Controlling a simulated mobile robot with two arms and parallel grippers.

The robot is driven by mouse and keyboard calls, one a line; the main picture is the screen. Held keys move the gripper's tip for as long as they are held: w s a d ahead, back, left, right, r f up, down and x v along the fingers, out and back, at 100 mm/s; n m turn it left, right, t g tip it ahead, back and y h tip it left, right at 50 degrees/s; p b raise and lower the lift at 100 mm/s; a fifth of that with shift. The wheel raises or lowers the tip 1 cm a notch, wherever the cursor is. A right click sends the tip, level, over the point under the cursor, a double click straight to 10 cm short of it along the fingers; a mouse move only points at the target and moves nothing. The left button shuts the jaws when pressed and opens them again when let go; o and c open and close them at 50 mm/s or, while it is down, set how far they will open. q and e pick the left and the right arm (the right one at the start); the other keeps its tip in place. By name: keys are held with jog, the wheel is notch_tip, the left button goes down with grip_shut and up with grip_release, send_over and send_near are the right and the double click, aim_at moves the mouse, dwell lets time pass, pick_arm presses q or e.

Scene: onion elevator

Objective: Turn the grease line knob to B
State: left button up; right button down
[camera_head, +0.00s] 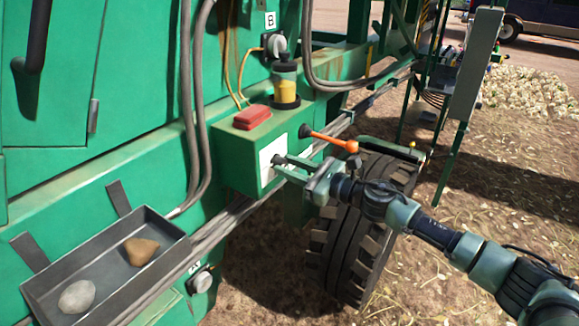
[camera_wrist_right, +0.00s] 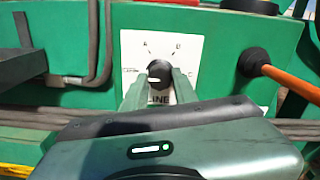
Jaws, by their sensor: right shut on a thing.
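The grease line knob (camera_wrist_right: 160,70) is black and round, on a white plate (camera_wrist_right: 129,50) marked A, B and C, with "LINE" below. The plate also shows in the head view (camera_head: 268,154), on the front of a green box (camera_head: 235,160). My right gripper (camera_wrist_right: 158,84) has one finger on each side of the knob and is shut on it. It reaches the box from the right in the head view (camera_head: 282,166). A short white mark shows low on the knob face; I cannot tell for sure which letter the knob points to. My left gripper is not in view.
An orange lever (camera_head: 328,139) with a black ball sticks out just right of the plate. A red block (camera_head: 252,117) sits on the box, near a yellow grease cup (camera_head: 286,92). A tray (camera_head: 75,262) with two stones is at left. A tyre (camera_head: 350,245) stands below my arm.

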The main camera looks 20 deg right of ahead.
jog(key=shift+m, duration=0.3)
jog(key=m+p, duration=0.2)
jog(key=m, duration=0.4)
jog(key=shift+r, duration=0.1)
jog(key=m+p, duration=0.1)
jog(key=m, duration=0.3)
jog(key=m+p, duration=0.2)
jog(key=m, duration=0.1)
jog(key=shift+m, duration=0.3)
jog(key=m+p, duration=0.2)
jog(key=m, duration=0.3)
jog(key=shift+p, duration=0.3)
jog(key=shift+m+p, duration=0.8)
jog(key=shift+m, duration=1.4)
jog(key=c, duration=1.1)
grip_release()
